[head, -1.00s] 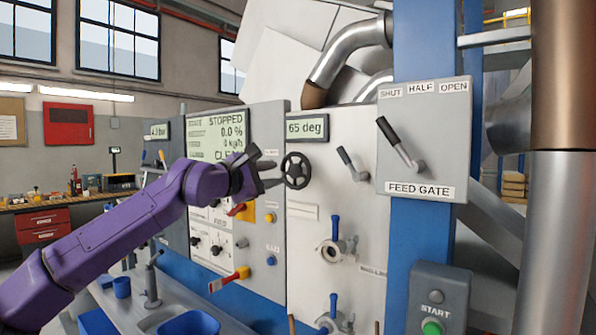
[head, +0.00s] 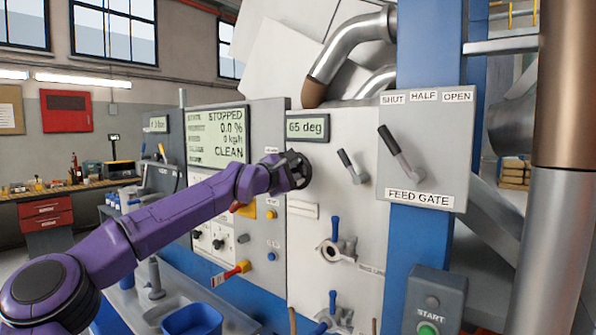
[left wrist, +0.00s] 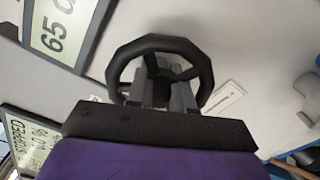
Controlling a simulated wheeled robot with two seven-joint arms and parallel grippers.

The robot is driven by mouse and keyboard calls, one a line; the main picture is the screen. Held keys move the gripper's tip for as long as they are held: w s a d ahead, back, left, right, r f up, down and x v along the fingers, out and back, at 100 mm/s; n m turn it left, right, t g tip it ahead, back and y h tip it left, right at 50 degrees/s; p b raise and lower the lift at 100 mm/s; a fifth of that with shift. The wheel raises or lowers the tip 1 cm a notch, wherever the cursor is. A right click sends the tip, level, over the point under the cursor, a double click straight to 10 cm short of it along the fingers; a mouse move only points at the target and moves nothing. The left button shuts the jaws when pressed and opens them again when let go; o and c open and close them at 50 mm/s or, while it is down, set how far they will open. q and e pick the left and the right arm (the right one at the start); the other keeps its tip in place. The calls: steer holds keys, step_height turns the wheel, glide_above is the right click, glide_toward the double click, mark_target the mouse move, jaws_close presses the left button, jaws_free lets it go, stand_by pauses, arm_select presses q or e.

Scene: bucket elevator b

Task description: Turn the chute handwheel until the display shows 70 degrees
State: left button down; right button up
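The chute handwheel (head: 297,168) is a black spoked wheel on the light grey panel, below a small display (head: 307,127) reading 65 deg. My left gripper (head: 284,172) is at the wheel, its arm coming from the left. In the left wrist view the handwheel rim (left wrist: 160,44) surrounds the two grey fingers of my left gripper (left wrist: 163,92), which reach in among the spokes. A narrow dark gap shows between the fingers; whether they press on a spoke or the hub is hidden. The display (left wrist: 65,30) also reads 65 there. My right gripper is out of view.
A black lever (head: 347,165) is right of the wheel, and the feed gate lever (head: 400,152) is further right. Blue-handled valves (head: 334,240) sit below. The large screen (head: 217,137) left of the wheel reads STOPPED and CLEAN.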

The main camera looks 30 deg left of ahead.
arm_select(q)
steer(key=shift+r+n+p, duration=0.1)
steer(key=shift+n+p, duration=0.25)
steer(key=shift+n, duration=0.75)
steer(key=c, duration=1.3)
jaws_free()
